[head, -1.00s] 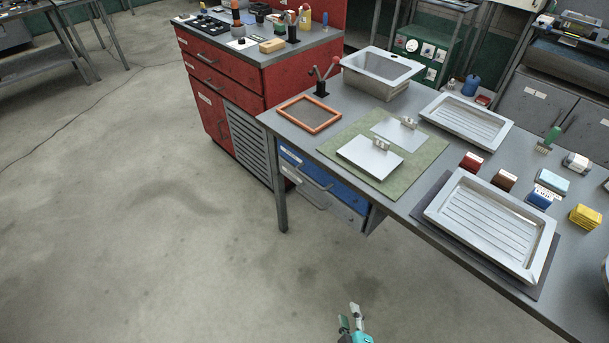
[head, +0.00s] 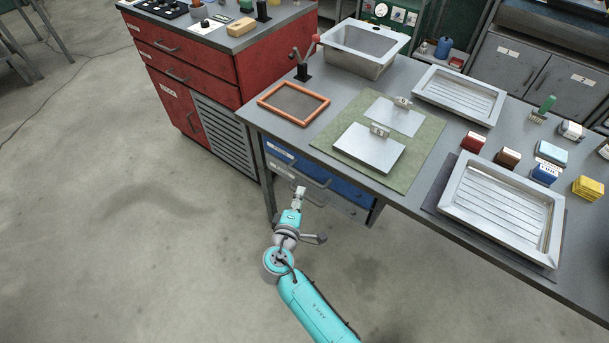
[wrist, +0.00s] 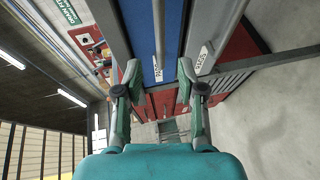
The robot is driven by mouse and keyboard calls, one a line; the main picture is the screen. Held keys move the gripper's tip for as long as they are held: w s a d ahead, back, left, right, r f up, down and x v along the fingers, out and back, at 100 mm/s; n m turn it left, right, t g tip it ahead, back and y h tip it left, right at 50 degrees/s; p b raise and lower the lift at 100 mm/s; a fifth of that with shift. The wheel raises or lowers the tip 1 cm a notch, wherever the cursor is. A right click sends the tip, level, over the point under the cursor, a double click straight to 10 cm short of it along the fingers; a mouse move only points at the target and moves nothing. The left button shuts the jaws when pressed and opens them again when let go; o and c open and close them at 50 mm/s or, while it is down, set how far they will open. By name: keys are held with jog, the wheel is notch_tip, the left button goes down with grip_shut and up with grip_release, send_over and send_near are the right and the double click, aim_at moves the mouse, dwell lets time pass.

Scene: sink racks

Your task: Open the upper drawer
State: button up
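The upper drawer (head: 346,189) is blue and sits under the grey worktable; its front looks shut. Its bar handle (head: 296,170) shows beside my gripper (head: 300,191), which partly hides the drawer fronts. In the wrist view the blue front (wrist: 173,28) fills the upper middle, with the handle bar (wrist: 158,32) running down between my two spread fingers (wrist: 158,74). The fingers are open, one on each side of the bar's line. I cannot tell whether they touch it.
A grey lower drawer (head: 350,208) lies right below the blue one. The worktable (head: 262,122) has legs near my arm and carries trays, plates and a sink. A red cabinet (head: 215,75) stands to the left. The floor (head: 130,240) in front is clear.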

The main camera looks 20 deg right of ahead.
aim_at(306, 179)
jog(key=x, duration=0.9)
jog(key=shift+w+d, duration=0.15)
grip_shut()
